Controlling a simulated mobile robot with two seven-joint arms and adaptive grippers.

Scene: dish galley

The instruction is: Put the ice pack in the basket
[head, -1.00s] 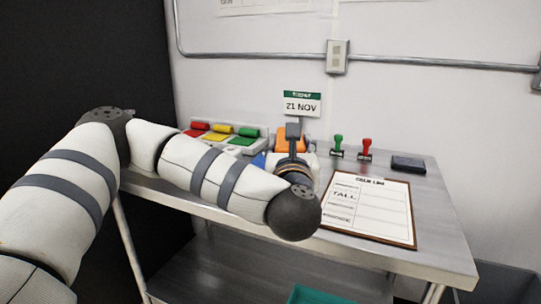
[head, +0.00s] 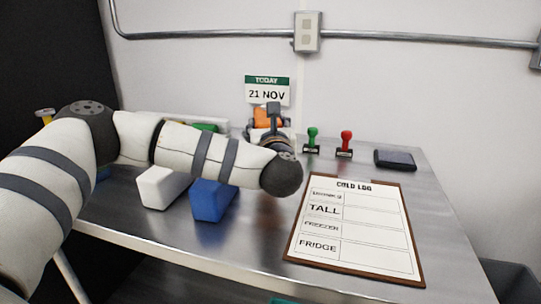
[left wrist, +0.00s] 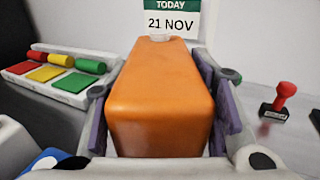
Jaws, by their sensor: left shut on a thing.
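My left gripper (head: 268,125) is shut on an orange block-shaped thing (left wrist: 160,105) with a small white cap at its far end. The purple-grey finger pads press on its two sides in the left wrist view. In the head view the orange thing (head: 267,118) shows partly behind the gripper, over the back of the steel table, below the date sign. I cannot tell from its look whether it is the ice pack. A teal edge (head: 285,300) shows at the bottom of the head view, perhaps the basket; most of it is cut off. My right gripper is not in view.
On the steel table (head: 250,245) are a blue block (head: 212,200), a white block (head: 162,187), a clipboard (head: 355,230), green (head: 313,140) and red stamps (head: 345,144) and a dark pad (head: 395,160). A tray with coloured pieces (left wrist: 65,75) stands at the back left.

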